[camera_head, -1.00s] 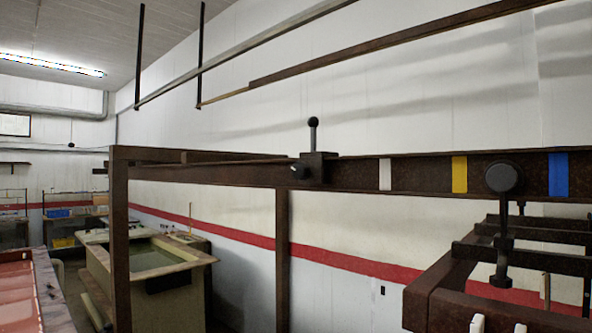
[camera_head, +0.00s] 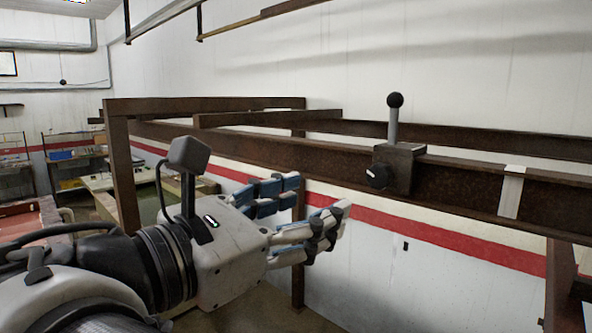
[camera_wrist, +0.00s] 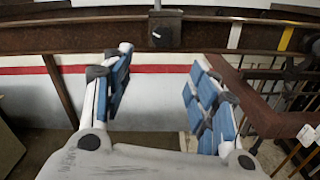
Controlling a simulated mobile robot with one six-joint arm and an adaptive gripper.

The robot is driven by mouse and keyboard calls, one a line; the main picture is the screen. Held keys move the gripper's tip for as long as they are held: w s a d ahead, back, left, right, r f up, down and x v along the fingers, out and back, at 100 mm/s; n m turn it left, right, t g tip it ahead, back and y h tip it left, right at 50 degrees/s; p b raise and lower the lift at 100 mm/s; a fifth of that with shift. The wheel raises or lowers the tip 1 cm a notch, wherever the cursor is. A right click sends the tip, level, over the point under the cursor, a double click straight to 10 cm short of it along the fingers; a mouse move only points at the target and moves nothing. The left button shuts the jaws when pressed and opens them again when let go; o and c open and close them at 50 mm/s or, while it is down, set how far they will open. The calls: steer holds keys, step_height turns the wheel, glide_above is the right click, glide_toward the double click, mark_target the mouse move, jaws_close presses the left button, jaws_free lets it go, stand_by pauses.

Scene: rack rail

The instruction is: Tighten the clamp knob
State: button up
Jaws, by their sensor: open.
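The black clamp knob (camera_head: 378,176) sits on the front face of a dark brown clamp block (camera_head: 403,166) on the rusty rail (camera_head: 455,190). A grey lever with a black ball (camera_head: 395,100) stands upright on the block. In the wrist view the knob (camera_wrist: 156,35) is at top centre, beyond the fingertips. My gripper (camera_head: 316,198) is open and empty, left of the knob and slightly lower, apart from it. In the wrist view my gripper (camera_wrist: 162,58) shows its blue-padded fingers spread wide, with nothing between them.
A white mark (camera_head: 511,192) is on the rail right of the clamp. In the wrist view a yellow mark (camera_wrist: 286,37) lies further right. A rusty post (camera_head: 121,170) stands at left, with a tank (camera_head: 101,185) behind. The wall side below the rail looks clear.

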mark_target(375, 181)
steer(key=x, duration=1.7)
steer(key=shift+d+f, duration=0.15)
steer(key=shift+f, duration=0.05)
steer(key=shift+c, duration=0.5)
steer(key=c, duration=1)
